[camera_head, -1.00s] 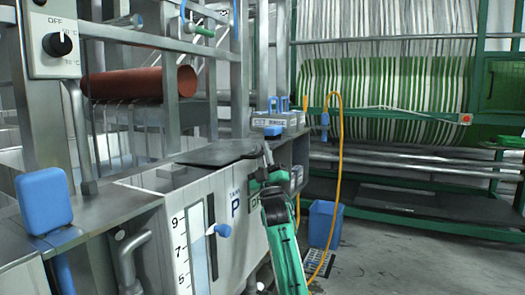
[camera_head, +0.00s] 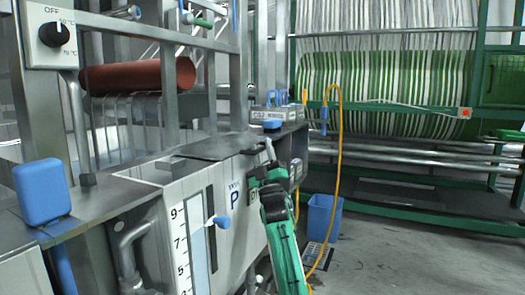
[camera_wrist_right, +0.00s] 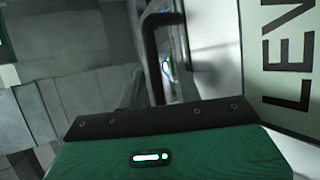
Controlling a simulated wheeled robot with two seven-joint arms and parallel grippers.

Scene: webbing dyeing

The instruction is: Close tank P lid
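Tank P (camera_head: 236,225) is a grey metal tank with a blue "P" label and a level gauge on its front. Its dark flat lid (camera_head: 215,147) lies roughly level across the tank top in the head view. Whether a gap remains under it cannot be told. My right gripper (camera_head: 268,150) is at the lid's right front edge, above the label. Its fingers are small and partly hidden there, so contact or grip is unclear. The right wrist view shows my green gripper body, a dark curved bar (camera_wrist_right: 150,50) and a "LEVEL" panel (camera_wrist_right: 285,70). My left gripper is out of view.
A blue pad (camera_head: 42,192) stands at left. A yellow hose (camera_head: 341,170) and blue bin (camera_head: 322,216) are at right, by open floor.

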